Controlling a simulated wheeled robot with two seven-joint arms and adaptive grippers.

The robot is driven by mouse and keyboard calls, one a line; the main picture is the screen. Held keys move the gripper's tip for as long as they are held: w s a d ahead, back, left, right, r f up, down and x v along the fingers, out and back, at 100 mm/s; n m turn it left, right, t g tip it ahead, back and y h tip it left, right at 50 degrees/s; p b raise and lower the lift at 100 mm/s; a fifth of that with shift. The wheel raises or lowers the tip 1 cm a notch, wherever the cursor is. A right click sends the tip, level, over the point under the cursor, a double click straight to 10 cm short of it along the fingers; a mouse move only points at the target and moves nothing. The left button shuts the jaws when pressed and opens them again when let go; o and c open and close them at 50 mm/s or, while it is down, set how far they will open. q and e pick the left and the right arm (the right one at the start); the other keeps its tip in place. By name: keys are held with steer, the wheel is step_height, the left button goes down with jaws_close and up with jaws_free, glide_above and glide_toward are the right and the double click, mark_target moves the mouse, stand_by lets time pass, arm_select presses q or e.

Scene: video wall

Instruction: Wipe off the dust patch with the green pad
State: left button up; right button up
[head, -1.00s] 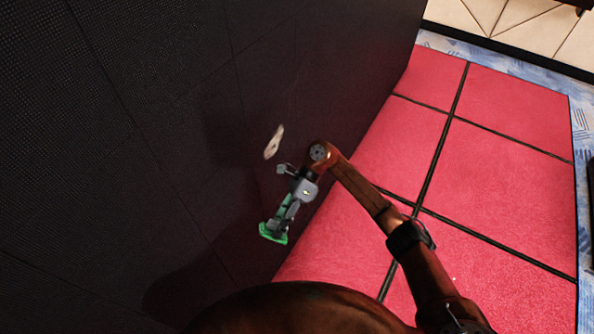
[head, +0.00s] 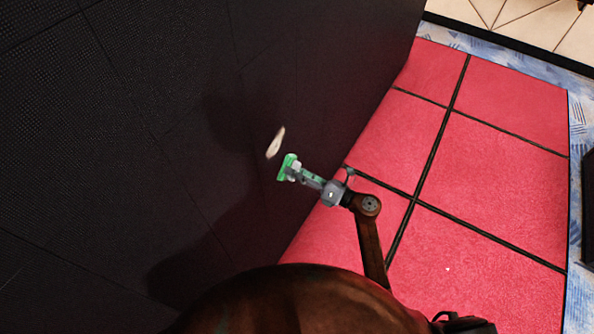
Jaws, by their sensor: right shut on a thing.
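The dust patch (head: 276,142) is a small pale, elongated mark on the dark video wall, near the middle of the head view. The green pad (head: 286,167) is held close to the wall, just below and right of the patch in the picture. I cannot tell whether the pad touches the wall; it does not cover the patch. My right gripper (head: 297,172) is shut on the pad's pale grip, with its fingers pointing left toward the wall. My left gripper is not in view.
The dark panelled video wall (head: 170,110) fills the left side. A red floor (head: 500,160) with black seams lies to the right, bordered by a blue-white strip (head: 580,140). A dark object (head: 588,210) stands at the right edge. The floor beside my arm is clear.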

steer(key=shift+b+x, duration=0.35)
steer(key=shift+x, duration=2.5)
steer(key=shift+b+x, duration=0.3)
steer(key=shift+x, duration=0.6)
